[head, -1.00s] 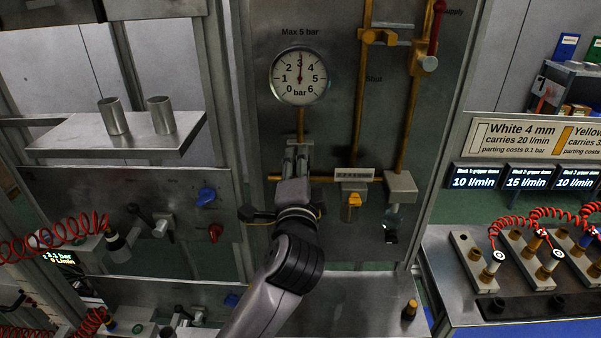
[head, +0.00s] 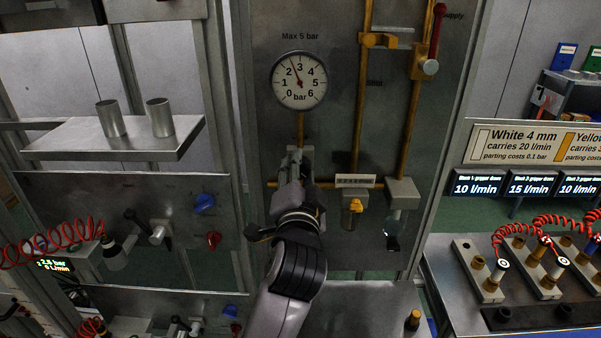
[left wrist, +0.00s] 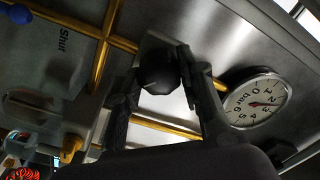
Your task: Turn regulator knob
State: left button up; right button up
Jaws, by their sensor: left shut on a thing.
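The dark round regulator knob (left wrist: 158,72) sits between the two fingers of my left gripper (left wrist: 168,78) in the left wrist view. In the head view my left gripper (head: 299,160) reaches up to the panel below the gauge and hides the knob. It is shut on the knob. The round white gauge (head: 299,80), marked 0 to 6 bar under "Max 5 bar", has its needle between 2 and 3, nearer 3. The gauge also shows in the left wrist view (left wrist: 255,102). My right gripper is not in view.
Brass pipes (head: 363,110) run up the panel right of the gauge. A red-handled supply valve (head: 437,30) is at upper right. A yellow fitting (head: 352,212) hangs right of my gripper. A metal shelf (head: 75,140) with two cups juts out at left.

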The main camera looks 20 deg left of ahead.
pick_arm(q)
jog(key=shift+f, duration=0.15)
jog(key=o, duration=1.2)
jog(key=shift+c, duration=0.2)
notch_tip(320, 180, up, 10)
jog(key=shift+r, duration=0.1)
